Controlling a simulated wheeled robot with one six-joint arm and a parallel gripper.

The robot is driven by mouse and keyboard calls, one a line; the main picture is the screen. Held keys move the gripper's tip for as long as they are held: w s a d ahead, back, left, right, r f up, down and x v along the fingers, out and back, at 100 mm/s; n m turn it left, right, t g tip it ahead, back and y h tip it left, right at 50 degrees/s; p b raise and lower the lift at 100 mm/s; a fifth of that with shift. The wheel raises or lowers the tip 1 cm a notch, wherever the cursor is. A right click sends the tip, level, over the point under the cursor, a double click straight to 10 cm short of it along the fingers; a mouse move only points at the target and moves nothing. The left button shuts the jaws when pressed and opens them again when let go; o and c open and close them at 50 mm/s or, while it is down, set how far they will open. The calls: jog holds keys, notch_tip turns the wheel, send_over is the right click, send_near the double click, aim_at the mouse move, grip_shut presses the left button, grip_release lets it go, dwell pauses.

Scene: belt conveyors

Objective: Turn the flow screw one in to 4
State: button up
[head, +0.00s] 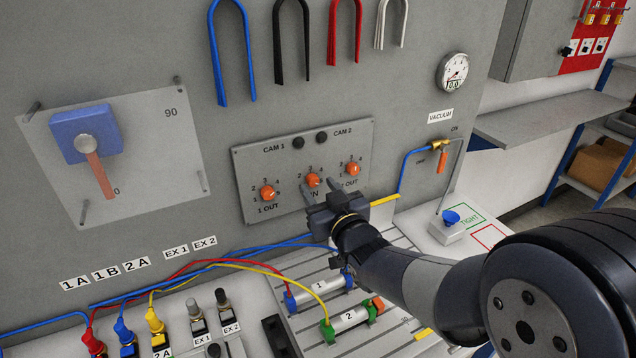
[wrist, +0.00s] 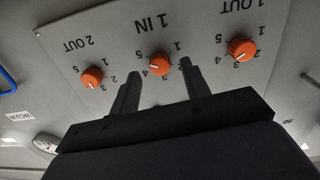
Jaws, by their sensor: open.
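The flow screw 1 IN is the middle orange knob (head: 313,180) on the grey panel. In the wrist view it (wrist: 160,64) appears upside down, above and between my fingertips. A pale mark on it points to the lower left there, near the 4 side; the exact setting is hard to read. My gripper (head: 322,187) is open and empty in front of the panel. In the wrist view its two fingers (wrist: 160,74) point at the knob, one on either side; contact is not visible. In the head view my gripper covers part of the 1 IN label.
Orange knobs stand on both sides: 1 OUT (head: 267,193) and 2 OUT (head: 352,169). Two black buttons, CAM 1 (head: 298,143) and CAM 2 (head: 321,137), sit above. Cylinders 1 (head: 318,291) and 2 (head: 350,318) with coloured hoses lie below.

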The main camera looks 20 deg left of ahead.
jog(key=shift+x, duration=0.8)
grip_shut()
jog(key=shift+f+b, duration=0.15)
jog(key=shift+b, duration=0.3)
